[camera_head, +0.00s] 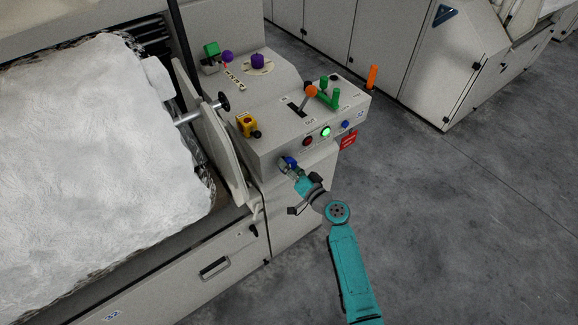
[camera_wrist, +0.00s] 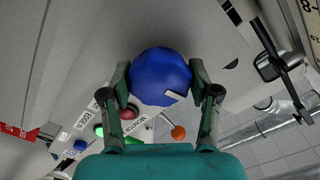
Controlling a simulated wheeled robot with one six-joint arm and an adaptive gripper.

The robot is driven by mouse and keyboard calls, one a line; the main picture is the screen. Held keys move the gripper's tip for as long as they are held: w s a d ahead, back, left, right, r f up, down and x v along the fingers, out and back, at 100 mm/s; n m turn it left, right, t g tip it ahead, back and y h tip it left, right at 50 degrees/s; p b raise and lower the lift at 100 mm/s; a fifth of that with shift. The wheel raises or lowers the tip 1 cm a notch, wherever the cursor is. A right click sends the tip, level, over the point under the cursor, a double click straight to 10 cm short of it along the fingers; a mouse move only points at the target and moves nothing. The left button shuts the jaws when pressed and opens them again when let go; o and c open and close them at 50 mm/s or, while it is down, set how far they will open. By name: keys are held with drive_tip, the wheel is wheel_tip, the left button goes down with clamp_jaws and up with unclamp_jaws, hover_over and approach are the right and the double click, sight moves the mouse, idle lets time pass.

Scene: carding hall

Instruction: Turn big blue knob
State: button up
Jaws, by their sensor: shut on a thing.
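The big blue knob (camera_wrist: 160,76) is on the pale front face of the machine. In the wrist view it sits between both fingers of my gripper (camera_wrist: 161,88), which touch it on its left and right sides. A white mark (camera_wrist: 174,95) shows on the knob's lower right. In the head view my gripper (camera_head: 292,169) is at the front of the control box, and only part of the blue knob (camera_head: 289,162) shows there, the rest hidden by my gripper.
The control box (camera_head: 262,150) carries a lit green button (camera_head: 325,132), a red button (camera_head: 307,141), a small blue knob (camera_head: 345,124), an orange-topped lever (camera_head: 311,91) and green levers (camera_head: 328,99). A red tag (camera_head: 348,140) hangs at its right. White fibre (camera_head: 90,130) fills the left. The floor (camera_head: 450,220) at right is clear.

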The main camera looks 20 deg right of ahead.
idle(0.3)
drive_tip(key=o, duration=1.2)
drive_tip(key=shift+c, duration=0.2)
drive_tip(key=v, duration=1.2)
